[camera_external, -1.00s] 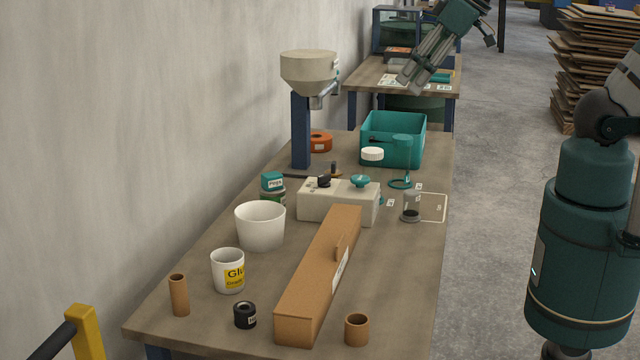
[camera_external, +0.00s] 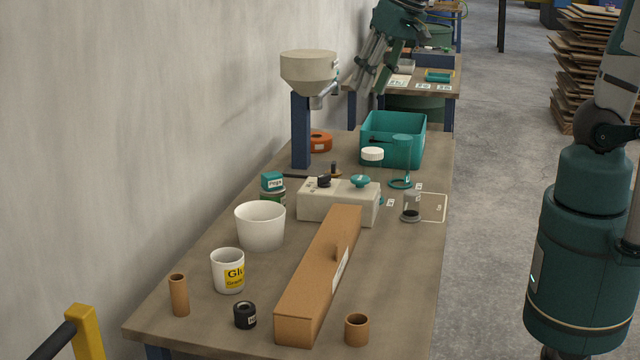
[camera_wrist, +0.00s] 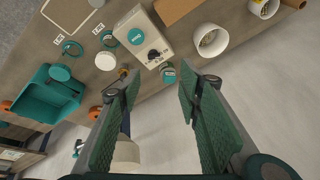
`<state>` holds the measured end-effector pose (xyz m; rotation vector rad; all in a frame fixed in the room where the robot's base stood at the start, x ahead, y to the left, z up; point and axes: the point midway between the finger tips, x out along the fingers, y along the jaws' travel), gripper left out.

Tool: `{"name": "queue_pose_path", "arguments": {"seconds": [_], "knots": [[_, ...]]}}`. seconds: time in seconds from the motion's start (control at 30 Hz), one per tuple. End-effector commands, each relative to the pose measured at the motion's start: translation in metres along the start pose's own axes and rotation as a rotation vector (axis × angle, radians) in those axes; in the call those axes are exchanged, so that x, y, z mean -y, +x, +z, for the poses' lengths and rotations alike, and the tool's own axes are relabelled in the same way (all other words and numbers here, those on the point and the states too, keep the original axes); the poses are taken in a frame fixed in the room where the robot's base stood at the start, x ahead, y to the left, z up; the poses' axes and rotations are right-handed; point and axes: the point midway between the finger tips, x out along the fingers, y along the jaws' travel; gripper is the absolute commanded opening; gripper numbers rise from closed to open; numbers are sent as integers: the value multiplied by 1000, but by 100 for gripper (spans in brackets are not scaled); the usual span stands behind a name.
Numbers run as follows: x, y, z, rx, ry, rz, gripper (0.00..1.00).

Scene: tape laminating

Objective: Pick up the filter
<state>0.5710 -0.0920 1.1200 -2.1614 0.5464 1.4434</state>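No part is clearly marked as the filter, and I cannot tell which it is. Small round candidates are a white disc (camera_external: 372,154), also in the wrist view (camera_wrist: 106,60), and a clear jar with a dark base (camera_external: 411,208) beside a marked rectangle. A teal stand with a ring base (camera_external: 401,184) is near the bin. My gripper (camera_external: 368,84) is high at the far end of the table, above and beyond these parts. In the wrist view my gripper (camera_wrist: 158,84) has its fingers wide apart with nothing between them.
A teal bin (camera_external: 378,150), a hopper on a blue post (camera_external: 308,70) and an orange roll (camera_external: 321,142) stand at the back. A beige box (camera_external: 325,207) is mid-table. A long cardboard box (camera_external: 310,285), white tub (camera_external: 260,228) and glue pot (camera_external: 224,276) are nearer.

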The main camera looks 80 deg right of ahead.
Motion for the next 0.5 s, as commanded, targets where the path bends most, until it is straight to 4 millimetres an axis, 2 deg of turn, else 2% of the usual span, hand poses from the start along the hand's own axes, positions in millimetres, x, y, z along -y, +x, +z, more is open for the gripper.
{"name": "queue_pose_path", "arguments": {"seconds": [0.5], "knots": [[-21,69,-57,75,270,76,35]]}}
